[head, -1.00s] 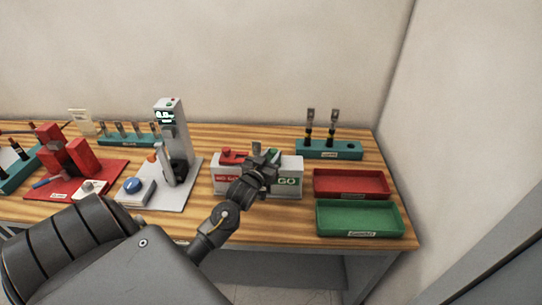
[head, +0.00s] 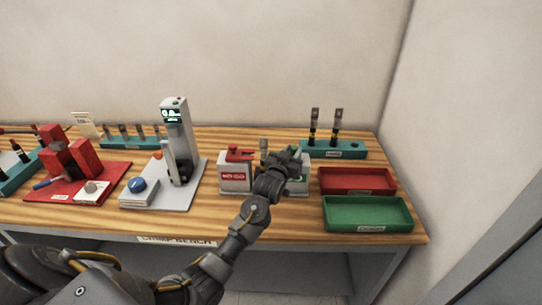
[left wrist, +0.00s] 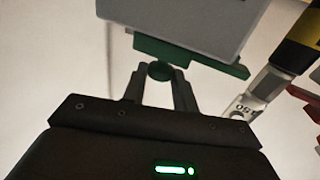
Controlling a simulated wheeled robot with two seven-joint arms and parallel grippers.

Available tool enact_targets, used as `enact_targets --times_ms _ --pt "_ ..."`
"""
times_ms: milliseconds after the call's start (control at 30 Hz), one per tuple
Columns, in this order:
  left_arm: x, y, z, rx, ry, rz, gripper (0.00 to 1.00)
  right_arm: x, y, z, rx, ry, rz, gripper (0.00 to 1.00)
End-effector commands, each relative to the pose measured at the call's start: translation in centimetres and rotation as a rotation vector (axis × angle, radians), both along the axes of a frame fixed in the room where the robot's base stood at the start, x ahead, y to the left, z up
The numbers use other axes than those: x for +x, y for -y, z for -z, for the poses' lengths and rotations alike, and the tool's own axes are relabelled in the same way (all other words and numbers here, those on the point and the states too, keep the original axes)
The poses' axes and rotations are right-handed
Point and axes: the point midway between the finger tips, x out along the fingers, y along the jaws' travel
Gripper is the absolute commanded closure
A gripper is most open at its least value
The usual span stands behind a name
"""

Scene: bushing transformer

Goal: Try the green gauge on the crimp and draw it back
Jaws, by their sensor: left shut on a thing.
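My left gripper (head: 292,158) is at the right of the gauge stand, over the GO block (head: 300,186). In the left wrist view its fingers (left wrist: 160,76) are shut on a round dark green piece (left wrist: 160,71), which I take as the green gauge's handle. A green strip (left wrist: 185,53) and a grey block (left wrist: 195,18) lie just beyond; where gauge ends and stand begins is unclear. The crimp, a silver lug (head: 263,146), stands upright left of the gripper. It shows in the left wrist view (left wrist: 262,92), apart from the fingers. My right gripper is out of view.
The NO GO block (head: 235,178) with its red gauge (head: 238,153) is at the left. A red tray (head: 357,181) and green tray (head: 367,214) lie right. A teal rack (head: 332,149) with two lugged cables is behind. A grey tester (head: 177,130) stands left.

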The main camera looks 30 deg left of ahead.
Motion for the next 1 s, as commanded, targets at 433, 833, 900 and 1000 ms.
enact_targets --times_ms 433,833,900,1000 --pt "-0.1 0.3 0.0 0.001 -0.001 0.009 0.51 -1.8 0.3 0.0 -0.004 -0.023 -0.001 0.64" --pt "-0.9 0.0 0.0 0.0 0.002 0.002 0.51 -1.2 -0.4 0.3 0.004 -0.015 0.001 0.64" --pt "-1.8 0.1 0.2 0.0 0.002 0.003 0.51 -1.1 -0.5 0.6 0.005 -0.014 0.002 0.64" --pt "-3.6 0.3 0.3 0.0 0.002 0.004 0.51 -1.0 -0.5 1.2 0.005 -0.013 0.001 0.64"
